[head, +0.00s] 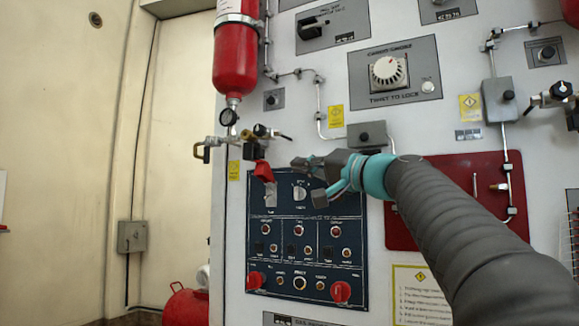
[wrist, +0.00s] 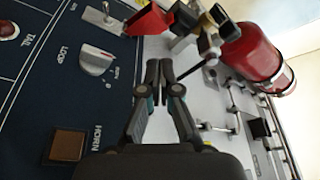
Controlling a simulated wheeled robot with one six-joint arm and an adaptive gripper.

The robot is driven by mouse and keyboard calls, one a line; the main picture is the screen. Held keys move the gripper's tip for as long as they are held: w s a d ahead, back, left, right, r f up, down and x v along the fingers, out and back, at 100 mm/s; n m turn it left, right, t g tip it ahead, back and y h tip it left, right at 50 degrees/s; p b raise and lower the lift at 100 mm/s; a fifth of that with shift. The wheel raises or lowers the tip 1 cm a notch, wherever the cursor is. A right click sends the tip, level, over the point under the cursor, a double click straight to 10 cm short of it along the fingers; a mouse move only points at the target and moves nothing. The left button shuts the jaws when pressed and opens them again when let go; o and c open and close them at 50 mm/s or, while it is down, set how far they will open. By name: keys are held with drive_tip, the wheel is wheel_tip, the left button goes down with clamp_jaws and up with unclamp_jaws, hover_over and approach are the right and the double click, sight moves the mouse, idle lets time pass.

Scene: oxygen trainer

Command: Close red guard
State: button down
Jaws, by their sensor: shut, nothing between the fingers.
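The red guard (head: 263,171) is at the top left of the dark blue control panel (head: 317,222). It stands raised, tilted out from the panel, above a small metal toggle switch plate (head: 270,194) that is uncovered. In the wrist view the red guard (wrist: 153,18) shows at the top, with the toggle (wrist: 106,14) to its left. My gripper (head: 298,163) is to the right of the guard in the head view, apart from it. In the wrist view my gripper (wrist: 159,69) has its fingers together, empty, pointing up the picture, below the guard.
A grey knob (wrist: 96,59) and a brown square HORN button (wrist: 67,145) lie near my fingers. A valve with a gauge (head: 228,117) and a red cylinder (head: 235,60) stand close above the guard. Piping crosses the white wall.

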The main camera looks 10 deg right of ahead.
sight(277, 161)
drive_tip(key=p+x, duration=0.2)
drive_tip(key=x, duration=0.6)
drive_tip(key=shift+w+d, duration=0.1)
drive_tip(key=shift+w, duration=0.15)
drive_tip(key=shift+f, duration=0.1)
